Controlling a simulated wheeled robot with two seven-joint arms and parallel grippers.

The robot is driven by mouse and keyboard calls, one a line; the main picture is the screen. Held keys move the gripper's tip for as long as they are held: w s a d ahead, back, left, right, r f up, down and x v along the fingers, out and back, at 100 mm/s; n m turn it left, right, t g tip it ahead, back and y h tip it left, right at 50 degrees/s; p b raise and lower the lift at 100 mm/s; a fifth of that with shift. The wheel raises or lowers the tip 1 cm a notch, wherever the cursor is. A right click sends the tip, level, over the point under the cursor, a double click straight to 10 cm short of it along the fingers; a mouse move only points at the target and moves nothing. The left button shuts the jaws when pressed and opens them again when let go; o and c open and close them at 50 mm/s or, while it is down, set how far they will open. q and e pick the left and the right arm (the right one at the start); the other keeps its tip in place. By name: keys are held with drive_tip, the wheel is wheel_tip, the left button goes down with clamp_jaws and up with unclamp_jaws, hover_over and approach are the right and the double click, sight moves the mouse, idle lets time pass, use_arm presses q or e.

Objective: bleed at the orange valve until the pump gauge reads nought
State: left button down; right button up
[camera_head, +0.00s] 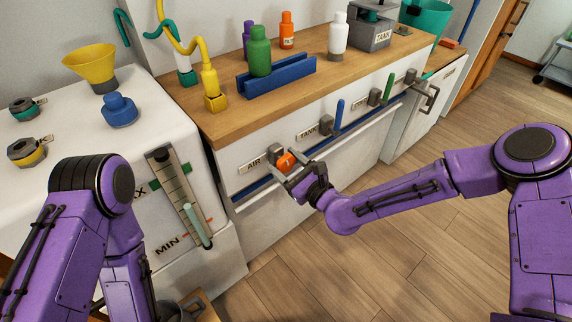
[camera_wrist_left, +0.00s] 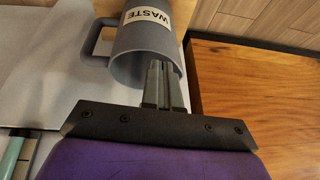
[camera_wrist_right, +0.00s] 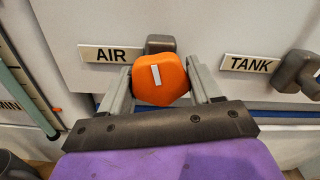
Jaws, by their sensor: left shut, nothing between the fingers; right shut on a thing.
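The orange valve (camera_head: 286,161) is a knob on the cabinet front beside the AIR label. In the right wrist view the orange knob (camera_wrist_right: 160,80) has a white mark that stands nearly upright, tilted slightly. My right gripper (camera_head: 291,171) is shut on it, one finger on each side. A tall gauge (camera_head: 180,195) with a pale green column and a MIN label stands on the white panel at left; I cannot tell whether it is the pump gauge. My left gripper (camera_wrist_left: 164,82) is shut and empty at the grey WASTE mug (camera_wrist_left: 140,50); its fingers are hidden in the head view.
Blue (camera_head: 339,114) and green (camera_head: 388,89) levers stick out along the cabinet front, right of the valve. A rail (camera_head: 340,140) runs below them. Bottles and a blue rack (camera_head: 277,78) stand on the wooden counter. A yellow funnel (camera_head: 91,65) is at left. The floor is clear.

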drive_tip(key=o, duration=1)
drive_tip(key=v, duration=1)
drive_tip(key=shift+s+d, duration=0.15)
drive_tip(key=shift+s, duration=0.05)
